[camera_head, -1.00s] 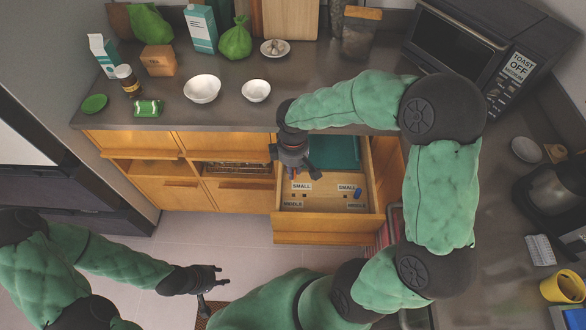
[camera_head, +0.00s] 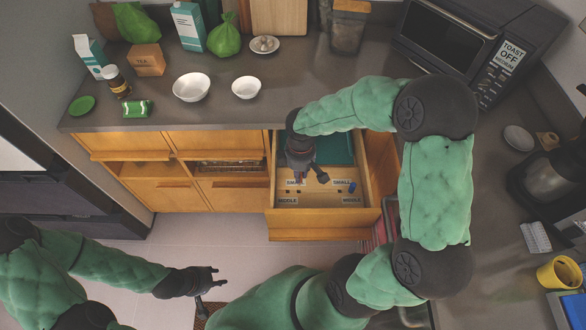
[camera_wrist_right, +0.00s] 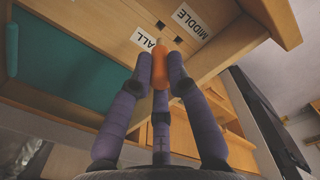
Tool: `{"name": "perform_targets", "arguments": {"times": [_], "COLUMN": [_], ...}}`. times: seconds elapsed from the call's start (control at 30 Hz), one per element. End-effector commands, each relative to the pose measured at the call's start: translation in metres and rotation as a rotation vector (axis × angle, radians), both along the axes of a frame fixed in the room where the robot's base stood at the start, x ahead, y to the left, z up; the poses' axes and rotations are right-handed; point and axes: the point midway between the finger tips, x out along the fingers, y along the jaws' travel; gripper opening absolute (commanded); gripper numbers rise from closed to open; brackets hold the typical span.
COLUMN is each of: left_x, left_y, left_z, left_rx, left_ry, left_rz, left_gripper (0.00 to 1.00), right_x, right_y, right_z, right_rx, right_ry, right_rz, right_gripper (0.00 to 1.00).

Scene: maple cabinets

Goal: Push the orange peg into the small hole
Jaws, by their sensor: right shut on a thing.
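The orange peg (camera_wrist_right: 160,74) is held between the purple-grey fingers of my right gripper (camera_wrist_right: 160,70) in the right wrist view. Its far end is close to the drawer board, beside the partly covered SMALL label (camera_wrist_right: 143,38); I cannot tell if it touches the board or enters a hole. A dark hole (camera_wrist_right: 160,24) shows near the MIDDLE label (camera_wrist_right: 188,20). In the head view my right gripper (camera_head: 308,178) is over the left part of the labelled board (camera_head: 318,199) and hides the peg. My left gripper (camera_head: 215,277) is open and empty over the floor.
The open drawer (camera_head: 320,225) has wooden walls around the board and a teal section behind. A blue peg (camera_head: 351,187) stands by the right SMALL label. Bowls, cartons and a microwave (camera_head: 453,45) are on the counter above.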

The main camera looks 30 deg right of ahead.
Motion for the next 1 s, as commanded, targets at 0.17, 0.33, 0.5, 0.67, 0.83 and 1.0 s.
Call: {"name": "perform_targets", "arguments": {"times": [0.17, 0.33, 0.5, 0.67, 0.83, 1.0], "left_x": [0.000, 0.000, 0.000, 0.000, 0.000, 0.000], "left_y": [0.000, 0.000, 0.000, 0.000, 0.000, 0.000], "left_z": [0.001, 0.002, -0.002, -0.010, -0.021, -0.029], "left_rx": [0.000, 0.000, 0.000, 0.000, 0.000, 0.000], "left_ry": [0.000, 0.000, -0.001, 0.000, 0.000, 0.000], "left_rz": [0.000, 0.000, 0.000, 0.000, 0.000, 0.000], "left_gripper": [0.40, 0.40, 0.40, 0.40, 0.40, 0.40], "right_x": [0.000, 0.000, 0.001, 0.000, 0.000, 0.000], "right_y": [0.000, 0.000, 0.000, 0.000, 0.000, 0.000], "right_z": [0.001, 0.002, -0.005, -0.016, -0.030, -0.041], "right_rx": [0.000, -0.001, 0.000, -0.001, -0.001, -0.001], "right_ry": [-0.001, -0.001, -0.001, -0.001, -0.001, -0.001], "right_rz": [0.000, 0.006, 0.011, 0.011, 0.011, 0.011], "right_gripper": [0.01, 0.01, 0.01, 0.01, 0.01, 0.01]}}
